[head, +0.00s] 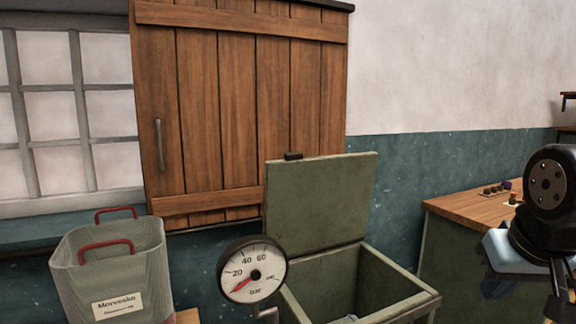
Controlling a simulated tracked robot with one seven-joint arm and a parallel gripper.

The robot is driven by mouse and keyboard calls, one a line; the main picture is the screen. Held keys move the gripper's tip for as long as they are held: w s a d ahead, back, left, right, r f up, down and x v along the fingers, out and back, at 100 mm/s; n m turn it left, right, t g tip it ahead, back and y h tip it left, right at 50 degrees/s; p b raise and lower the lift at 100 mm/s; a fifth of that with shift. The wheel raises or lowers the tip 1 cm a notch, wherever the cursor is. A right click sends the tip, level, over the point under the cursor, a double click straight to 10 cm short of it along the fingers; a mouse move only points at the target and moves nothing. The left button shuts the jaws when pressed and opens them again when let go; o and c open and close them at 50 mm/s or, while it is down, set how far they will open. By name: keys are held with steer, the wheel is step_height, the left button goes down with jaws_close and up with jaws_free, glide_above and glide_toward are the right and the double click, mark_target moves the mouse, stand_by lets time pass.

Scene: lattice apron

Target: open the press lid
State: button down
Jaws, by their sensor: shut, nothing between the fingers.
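The press is a green box (408,307) at the lower centre right, cut off by the bottom edge. Its green lid (320,200) stands up at the back of the box, leaving the inside open to view. A small black block (293,156) sits on the lid's top edge. My gripper (558,308) is at the lower right edge, partly out of frame, apart from the lid and the box. It is shut with nothing in it.
A pressure gauge (252,270) stands in front of the box's left side. A grey labelled bin (130,275) with red handles is at lower left. A wooden-topped counter (462,206) with small knobs stands at right, behind my arm. A wooden shutter (240,100) hangs behind the lid.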

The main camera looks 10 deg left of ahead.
mark_target(279, 163)
steer(key=shift+w+d, duration=0.1)
steer(key=shift+w, duration=0.1)
steer(key=w+a+r+m+t+y, duration=0.25)
steer(key=w+a, duration=0.35)
steer(key=w, duration=0.3)
steer(key=w+a+r+m+t+y, duration=0.1)
steer(key=w+a+m+t, duration=0.2)
steer(key=w+a, duration=0.45)
steer(key=w+a+r+m+t+y, duration=0.2)
steer(key=w+a+m+y, duration=0.15)
steer(key=a, duration=0.55)
steer(key=w+a+r+m+t+y, duration=0.1)
steer(key=w+a+m+t+y, duration=0.2)
steer(key=a, duration=0.6)
steer(key=shift+n+y, duration=0.4)
steer(key=x, duration=1.4)
steer(key=shift+w, duration=0.25)
steer(key=shift+d, duration=0.1)
